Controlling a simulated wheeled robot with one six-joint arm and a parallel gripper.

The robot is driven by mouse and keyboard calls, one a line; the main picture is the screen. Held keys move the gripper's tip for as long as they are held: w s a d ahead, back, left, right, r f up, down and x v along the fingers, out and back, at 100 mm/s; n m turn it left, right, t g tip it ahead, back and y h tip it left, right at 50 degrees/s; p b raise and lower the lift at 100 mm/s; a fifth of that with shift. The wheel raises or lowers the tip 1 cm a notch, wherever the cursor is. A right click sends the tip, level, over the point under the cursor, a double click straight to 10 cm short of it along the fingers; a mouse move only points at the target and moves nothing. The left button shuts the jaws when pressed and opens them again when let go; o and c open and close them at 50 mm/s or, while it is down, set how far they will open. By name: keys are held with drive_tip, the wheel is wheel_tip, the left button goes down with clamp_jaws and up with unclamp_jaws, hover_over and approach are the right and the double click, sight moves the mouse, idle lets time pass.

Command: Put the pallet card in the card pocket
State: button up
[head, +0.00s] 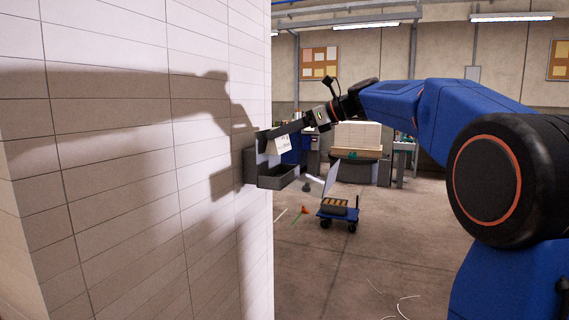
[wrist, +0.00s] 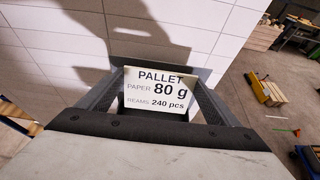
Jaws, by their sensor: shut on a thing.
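The white pallet card (head: 283,145) is held in my gripper (head: 270,138). In the wrist view the card (wrist: 160,92) faces me between the two fingers and reads "PALLET, PAPER 80 g, REAMS 240 pcs". My gripper (wrist: 155,75) is shut on it. The dark grey card pocket (head: 278,180) is an open-topped tray fixed by the edge of the tiled wall. In the head view the card appears above the pocket's opening, apart from its front. How far apart they are in depth I cannot tell. The card hides much of what lies behind it in the wrist view.
The white tiled wall (head: 130,150) stands close on the left and carries my arm's shadow. A small blue cart (head: 338,217) with a box stands on the floor beyond the pocket. A stack of paper (head: 358,136) is at the back. Open floor (head: 420,250) lies to the right.

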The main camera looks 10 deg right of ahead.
wheel_tip(320, 180, down, 9)
idle(0.5)
drive_tip(key=o, duration=0.9)
drive_tip(key=shift+f, duration=0.1)
drive_tip(key=shift+s+d+r, duration=0.1)
drive_tip(key=shift+d+r, duration=0.1)
drive_tip(key=v, duration=1.1)
drive_tip(key=shift+s+d, duration=0.2)
